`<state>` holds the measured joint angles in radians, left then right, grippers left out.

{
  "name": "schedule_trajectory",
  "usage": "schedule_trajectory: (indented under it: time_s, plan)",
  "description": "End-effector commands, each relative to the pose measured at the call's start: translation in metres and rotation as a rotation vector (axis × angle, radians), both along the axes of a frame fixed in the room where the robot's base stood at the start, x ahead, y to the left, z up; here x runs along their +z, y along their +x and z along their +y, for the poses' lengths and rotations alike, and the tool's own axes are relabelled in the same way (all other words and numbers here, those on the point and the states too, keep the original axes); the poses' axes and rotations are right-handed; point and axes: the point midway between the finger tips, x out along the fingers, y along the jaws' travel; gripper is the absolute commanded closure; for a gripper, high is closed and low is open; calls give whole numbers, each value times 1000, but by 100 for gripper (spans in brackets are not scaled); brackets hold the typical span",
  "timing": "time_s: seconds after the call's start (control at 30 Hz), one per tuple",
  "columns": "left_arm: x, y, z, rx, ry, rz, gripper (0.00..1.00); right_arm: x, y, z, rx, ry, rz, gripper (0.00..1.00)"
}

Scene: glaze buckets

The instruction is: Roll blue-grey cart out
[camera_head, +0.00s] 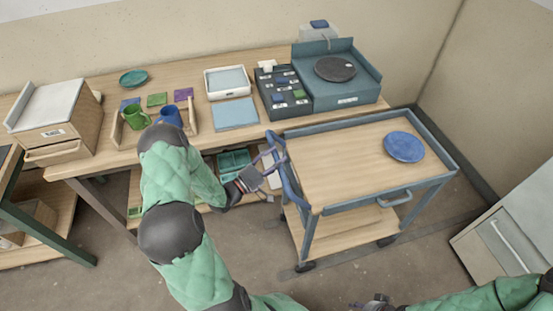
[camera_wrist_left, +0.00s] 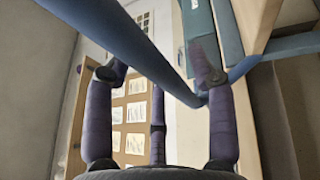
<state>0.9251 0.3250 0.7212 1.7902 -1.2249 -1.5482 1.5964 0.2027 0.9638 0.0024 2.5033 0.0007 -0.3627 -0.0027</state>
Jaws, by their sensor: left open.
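The blue-grey cart (camera_head: 310,206) stands in front of the workbench, right of centre in the head view. It has a wooden top, a lower wooden shelf and casters. A blue plate (camera_head: 404,146) lies on its top. The cart's push handle (camera_head: 287,172) is at its left end. My left gripper (camera_head: 268,164) is open at that handle. In the left wrist view, a blue-grey bar (camera_wrist_left: 135,42) runs diagonally across the spread fingers (camera_wrist_left: 158,72); whether they touch it I cannot tell. My right gripper (camera_head: 376,302) shows only partly at the bottom edge.
The workbench (camera_head: 185,80) behind holds cups, trays, tiles and a blue-grey wheel unit (camera_head: 361,91). A pale cabinet (camera_head: 510,240) stands at the right, near the cart. The wall is close behind the cart's right end. Bare floor (camera_head: 335,277) lies in front.

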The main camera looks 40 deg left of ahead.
Motion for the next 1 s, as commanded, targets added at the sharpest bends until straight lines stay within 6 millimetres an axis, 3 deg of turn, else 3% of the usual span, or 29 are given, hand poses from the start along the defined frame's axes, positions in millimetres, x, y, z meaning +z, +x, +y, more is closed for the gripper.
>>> schedule_trajectory:
  time_s: [0.6, 1.0]
  plan:
    - [-19, -98, 27, 3, -3, 3, 44, 0, 0, 0, 0, 0, 0, 54]
    - [-22, -111, 29, 0, -3, 2, 44, 0, 0, 0, 0, 0, 0, 54]
